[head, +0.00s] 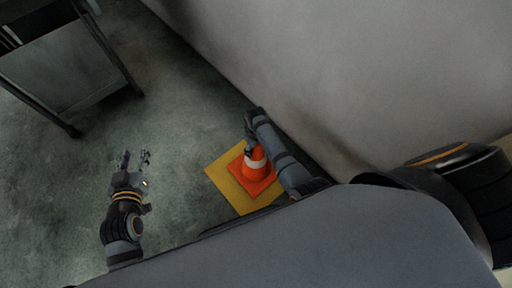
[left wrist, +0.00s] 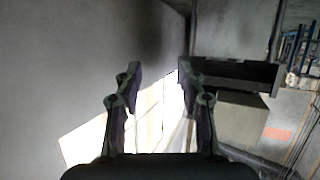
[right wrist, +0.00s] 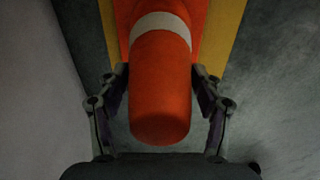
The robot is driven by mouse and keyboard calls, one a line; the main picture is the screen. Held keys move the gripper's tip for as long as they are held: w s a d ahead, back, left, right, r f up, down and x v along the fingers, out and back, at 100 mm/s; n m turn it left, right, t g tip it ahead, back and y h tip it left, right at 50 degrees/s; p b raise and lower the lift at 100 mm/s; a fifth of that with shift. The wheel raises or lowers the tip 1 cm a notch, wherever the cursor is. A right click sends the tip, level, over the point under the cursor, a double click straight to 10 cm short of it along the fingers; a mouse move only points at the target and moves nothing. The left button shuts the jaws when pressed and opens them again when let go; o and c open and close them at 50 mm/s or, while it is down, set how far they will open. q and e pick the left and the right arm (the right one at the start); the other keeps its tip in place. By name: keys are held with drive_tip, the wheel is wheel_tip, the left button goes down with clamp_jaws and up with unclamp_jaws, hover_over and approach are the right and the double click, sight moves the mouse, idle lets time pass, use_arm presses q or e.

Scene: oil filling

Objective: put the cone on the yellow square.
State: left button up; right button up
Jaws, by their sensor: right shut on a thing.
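An orange cone (head: 254,161) with a white band and a square orange base stands on the yellow square (head: 217,173) on the floor. Yellow shows around the base in the head view. My right gripper (head: 249,147) is at the top of the cone. In the right wrist view the cone (right wrist: 160,85) lies between the two fingers of that gripper (right wrist: 160,90), which are shut on it, with yellow strips (right wrist: 231,25) behind it. My left gripper (head: 134,160) is open and empty above the floor, left of the yellow square. Its spread fingers also show in the left wrist view (left wrist: 157,85).
A grey wall (head: 330,70) runs along the right of the yellow square, close to my right arm. A dark cart (head: 65,70) stands at the upper left. The floor between the cart and the square is clear.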

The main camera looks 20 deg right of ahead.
drive_tip(key=o, duration=1.8)
drive_tip(key=shift+r, duration=0.1)
use_arm(q)
drive_tip(key=s+f+g+p, duration=0.2)
drive_tip(key=s+f+g, duration=0.5)
drive_tip(key=s+f, duration=0.35)
use_arm(e)
wheel_tip(320, 180, up, 6)
drive_tip(key=shift+r+p, duration=0.2)
drive_tip(key=shift+p, duration=0.8)
use_arm(q)
drive_tip(key=shift+s+r+g+p, duration=0.15)
drive_tip(key=shift+s+g+p, duration=0.95)
drive_tip(key=shift+s+g, duration=1.2)
use_arm(e)
drive_tip(key=shift+r, duration=2.75)
drive_tip(key=s+d+r+m+t, duration=0.1)
drive_tip(key=s, duration=0.5)
drive_tip(key=s+d+r+m+t, duration=0.1)
drive_tip(key=s+d+r, duration=0.1)
drive_tip(key=s, duration=0.4)
drive_tip(key=s+d+r+m+t, duration=0.1)
drive_tip(key=s+d, duration=0.1)
drive_tip(key=s, duration=0.3)
drive_tip(key=shift+s+r+y, duration=0.2)
drive_tip(key=shift+s+y, duration=0.2)
